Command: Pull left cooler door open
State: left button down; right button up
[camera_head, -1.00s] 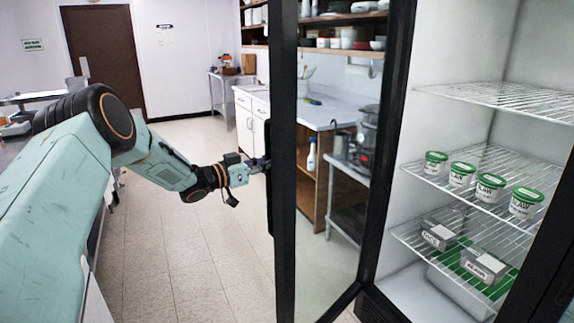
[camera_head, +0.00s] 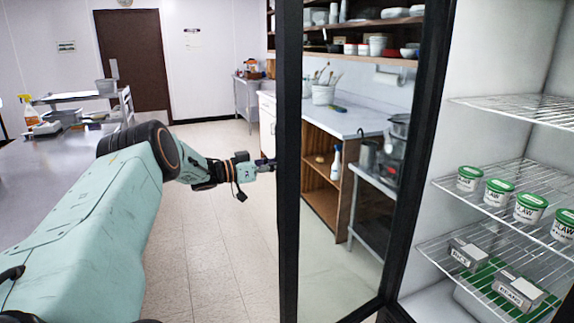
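The left cooler door (camera_head: 289,200) is a glass door with a black frame. It stands swung open, with its free edge toward me and its hinge side by the cooler (camera_head: 440,60). My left gripper (camera_head: 268,165) reaches the outer side of the door at the free-edge frame. Its fingertips meet the dark frame and are partly hidden there, so I cannot tell whether they are closed on the handle. The handle does not show distinctly. My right gripper is not in view.
Wire shelves in the cooler hold green-lidded tubs (camera_head: 498,192) and grey boxes (camera_head: 519,289). Through the glass show a counter (camera_head: 345,120) and a spray bottle (camera_head: 336,162). A steel table (camera_head: 60,165) stands at left. The tiled floor (camera_head: 215,240) left of the door is clear.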

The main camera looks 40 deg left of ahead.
pick_arm(q)
jog(key=shift+s, duration=0.1)
jog(key=c, duration=1.7)
grip_release()
jog(key=shift+s+a, duration=0.1)
jog(key=shift+a, duration=0.05)
jog(key=o, duration=0.3)
jog(key=shift+s+r, duration=0.2)
jog(key=shift+s, duration=0.05)
jog(key=shift+o, duration=0.4)
jog(key=shift+w+f, duration=0.1)
jog(key=shift+w, duration=0.2)
jog(key=v, duration=1.2)
jog(key=shift+s, duration=0.1)
